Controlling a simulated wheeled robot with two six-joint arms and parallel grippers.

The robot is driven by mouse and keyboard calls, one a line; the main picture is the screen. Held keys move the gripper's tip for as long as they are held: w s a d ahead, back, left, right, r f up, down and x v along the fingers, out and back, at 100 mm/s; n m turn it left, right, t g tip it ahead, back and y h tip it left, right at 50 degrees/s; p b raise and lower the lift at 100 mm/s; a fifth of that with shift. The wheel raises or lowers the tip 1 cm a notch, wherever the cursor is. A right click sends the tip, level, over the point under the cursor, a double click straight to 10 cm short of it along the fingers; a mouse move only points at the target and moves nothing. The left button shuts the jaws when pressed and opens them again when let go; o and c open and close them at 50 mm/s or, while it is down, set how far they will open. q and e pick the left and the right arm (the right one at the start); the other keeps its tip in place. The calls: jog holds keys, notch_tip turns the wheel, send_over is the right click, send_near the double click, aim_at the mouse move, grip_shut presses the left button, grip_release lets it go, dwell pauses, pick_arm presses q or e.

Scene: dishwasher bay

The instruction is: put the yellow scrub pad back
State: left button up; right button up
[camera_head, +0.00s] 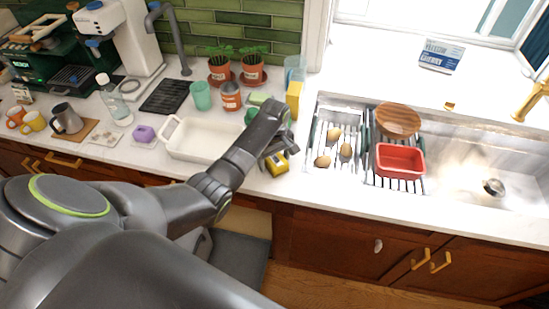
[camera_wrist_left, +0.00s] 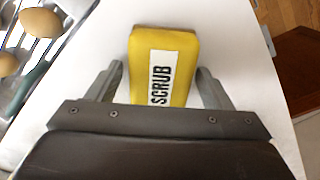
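The yellow scrub pad (camera_head: 277,164) lies on the white counter near its front edge, left of the sink. In the left wrist view the pad (camera_wrist_left: 180,45) shows its black "SCRUB" label on a white patch. My left gripper (camera_head: 270,150) is over the pad. In the left wrist view its two fingers (camera_wrist_left: 160,82) are spread, one on each side of the pad, with gaps between finger and pad. Whether the fingertips are down at the pad's height I cannot tell. My right gripper is not in view.
A white tray (camera_head: 190,152) stands left of my gripper. A yellow box-shaped item (camera_head: 293,97) stands behind it. To the right, a dish rack (camera_head: 345,122) holds egg-like items, a red dish (camera_head: 400,160) and a wooden bowl (camera_head: 397,119). The sink (camera_head: 470,150) is beyond.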

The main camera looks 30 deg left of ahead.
aim_at(274, 157)
pick_arm(q)
jog(key=shift+r, duration=0.15)
notch_tip(274, 157, up, 8)
jog(key=shift+r+b, duration=0.15)
jog(key=shift+b, duration=0.9)
jog(key=shift+r+p, duration=1.15)
jog(key=shift+r, duration=0.8)
jog(key=shift+f, duration=0.1)
